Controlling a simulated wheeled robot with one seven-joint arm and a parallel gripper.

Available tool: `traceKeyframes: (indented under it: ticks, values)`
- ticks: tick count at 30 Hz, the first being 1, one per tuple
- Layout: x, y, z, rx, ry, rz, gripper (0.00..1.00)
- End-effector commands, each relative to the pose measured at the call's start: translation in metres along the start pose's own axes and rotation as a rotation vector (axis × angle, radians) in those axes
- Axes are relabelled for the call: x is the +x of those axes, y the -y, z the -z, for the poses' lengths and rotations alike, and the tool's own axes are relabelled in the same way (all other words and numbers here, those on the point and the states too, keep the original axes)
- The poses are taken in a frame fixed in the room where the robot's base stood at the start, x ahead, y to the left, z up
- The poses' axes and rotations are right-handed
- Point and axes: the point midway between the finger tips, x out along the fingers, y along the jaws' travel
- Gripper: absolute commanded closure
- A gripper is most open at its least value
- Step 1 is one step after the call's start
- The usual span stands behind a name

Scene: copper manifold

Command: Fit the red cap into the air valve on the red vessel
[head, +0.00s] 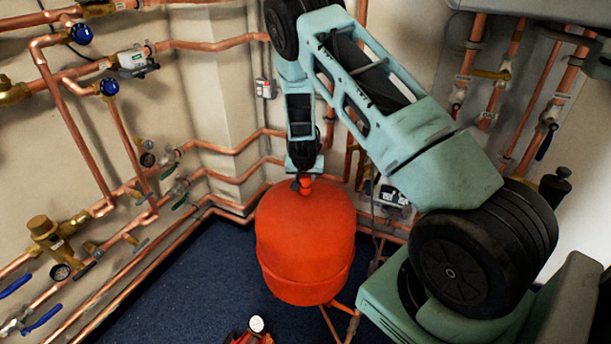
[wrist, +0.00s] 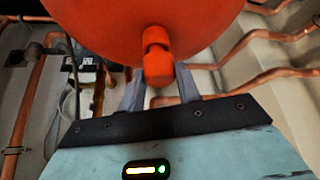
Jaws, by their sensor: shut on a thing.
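The red vessel (head: 305,245) stands upright in the middle of the head view, and its curved red surface (wrist: 90,12) fills the top of the wrist view. The air valve (wrist: 156,38) is a short red stub on the vessel. The red cap (wrist: 158,69) is a small red cylinder in line with the stub. Whether it is seated or only close to the stub I cannot tell. My gripper (wrist: 160,92) is shut on the red cap, with one grey finger on each side. In the head view my gripper (head: 303,180) is at the vessel's top, its fingertips small and partly hidden.
Copper pipes (head: 80,130) with valves and gauges run along the left wall and behind the vessel. More pipes (head: 535,100) hang at the right. A round gauge (head: 257,324) stands low in front of the vessel. The blue floor (head: 200,280) is clear at left.

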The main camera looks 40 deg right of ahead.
Motion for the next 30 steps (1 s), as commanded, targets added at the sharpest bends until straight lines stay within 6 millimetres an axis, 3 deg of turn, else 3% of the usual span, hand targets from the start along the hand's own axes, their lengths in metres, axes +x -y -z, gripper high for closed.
traceKeyframes:
  ticks: [30]
  values:
    - [0.011,0.000,-0.006,0.000,-0.001,0.000,0.88]
